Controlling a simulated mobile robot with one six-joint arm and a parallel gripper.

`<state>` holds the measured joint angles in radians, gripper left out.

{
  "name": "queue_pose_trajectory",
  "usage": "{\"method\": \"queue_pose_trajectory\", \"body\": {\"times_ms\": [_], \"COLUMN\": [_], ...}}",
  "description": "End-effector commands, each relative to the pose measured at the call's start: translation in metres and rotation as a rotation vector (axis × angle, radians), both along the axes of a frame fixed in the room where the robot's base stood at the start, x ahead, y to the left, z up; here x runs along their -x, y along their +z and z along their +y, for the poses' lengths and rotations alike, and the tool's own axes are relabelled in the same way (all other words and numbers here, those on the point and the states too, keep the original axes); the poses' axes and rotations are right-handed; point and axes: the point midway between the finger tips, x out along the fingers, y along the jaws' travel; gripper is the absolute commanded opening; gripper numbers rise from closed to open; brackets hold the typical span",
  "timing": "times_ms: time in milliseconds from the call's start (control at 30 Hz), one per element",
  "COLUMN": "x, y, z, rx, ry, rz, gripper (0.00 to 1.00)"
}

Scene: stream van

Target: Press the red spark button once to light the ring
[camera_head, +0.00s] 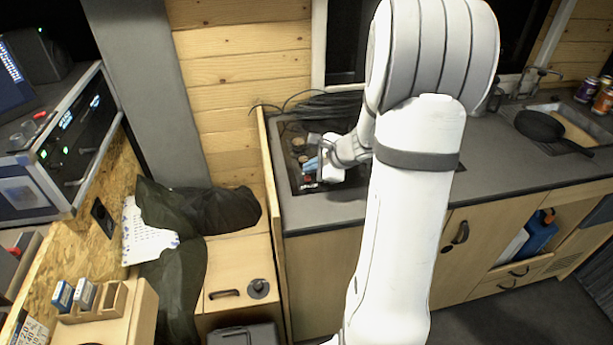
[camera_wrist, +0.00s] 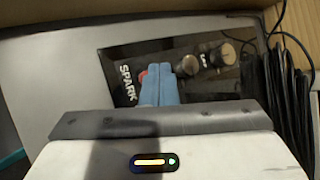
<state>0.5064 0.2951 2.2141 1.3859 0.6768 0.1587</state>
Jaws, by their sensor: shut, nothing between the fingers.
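The red spark button (camera_wrist: 142,76) shows in the wrist view on a dark panel, just right of the white word SPARK. My gripper (camera_wrist: 161,70) is shut, its two blue fingers side by side and empty. The fingertips are just right of the button and cover part of it; whether they touch it I cannot tell. Two knobs (camera_wrist: 222,54) sit on the panel to the right of the fingers. In the head view my gripper (camera_head: 311,164) is over the dark hob panel (camera_head: 290,130) at the counter's left end. The ring is not clearly visible.
Black cables (camera_wrist: 290,90) lie coiled right of the panel in the wrist view. A wooden divider (camera_head: 270,190) edges the counter on the left. A dark pan (camera_head: 540,126) rests by the sink at the right. The counter front (camera_head: 310,212) is clear.

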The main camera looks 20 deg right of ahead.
Motion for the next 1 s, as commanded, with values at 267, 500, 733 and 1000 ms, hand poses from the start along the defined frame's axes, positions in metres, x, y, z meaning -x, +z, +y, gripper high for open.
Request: {"method": "queue_pose_trajectory", "body": {"times_ms": [267,500,733,1000], "x": [0.000,0.000,0.000,0.000], "y": [0.011,0.036,0.051,0.050], "z": [0.000,0.000,0.000,0.000], "rx": [0.001,0.001,0.000,0.000], "ry": [0.000,0.000,-0.001,0.000], "rz": [-0.001,-0.001,-0.001,0.000], "gripper": [0.00,0.00,0.00,0.00]}}
